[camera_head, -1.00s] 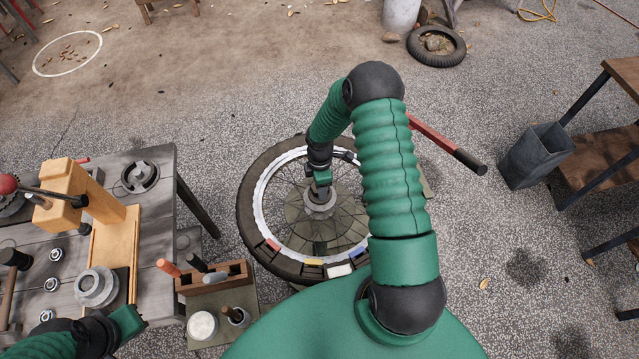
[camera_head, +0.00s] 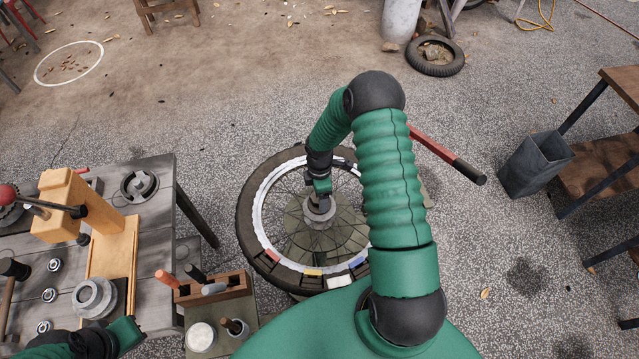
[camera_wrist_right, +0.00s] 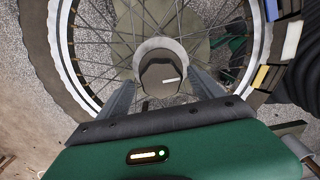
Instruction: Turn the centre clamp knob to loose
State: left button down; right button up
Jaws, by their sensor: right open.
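The centre clamp knob (camera_wrist_right: 160,76) is a dark knob with a white mark on its top, at the hub of a spoked wheel. In the right wrist view its white mark points to the right. A pale collar (camera_wrist_right: 143,50) surrounds it. The wheel (camera_head: 247,215) lies flat in the head view. My right gripper (camera_wrist_right: 162,90) is open, its two fingers on either side of the knob; I cannot tell whether they touch it. In the head view my right gripper (camera_head: 322,203) is over the hub and hides most of the knob. My left gripper (camera_head: 128,335) is at the lower left, its fingers not clear.
A workbench (camera_head: 160,270) with a wooden press and rings stands at left. A wooden tool holder (camera_head: 215,290) and white jar sit beside the wheel. A grey bin (camera_head: 535,165) stands at right.

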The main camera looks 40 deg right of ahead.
notch_tip(320, 180, up, 16)
dwell(0.5)
jog(key=s+a+r+m+t, duration=0.1)
jog(key=s+a+r+m, duration=0.1)
jog(key=a, duration=0.4)
jog(key=s+a+r+m, duration=0.2)
jog(key=s+a+m, duration=0.2)
jog(key=a+m, duration=0.2)
jog(key=s+a+r+m+t, duration=0.1)
jog(key=s+a+r+m, duration=0.1)
jog(key=s+a+m, duration=0.2)
jog(key=shift+a+t, duration=0.3)
jog(key=shift+a, duration=0.95)
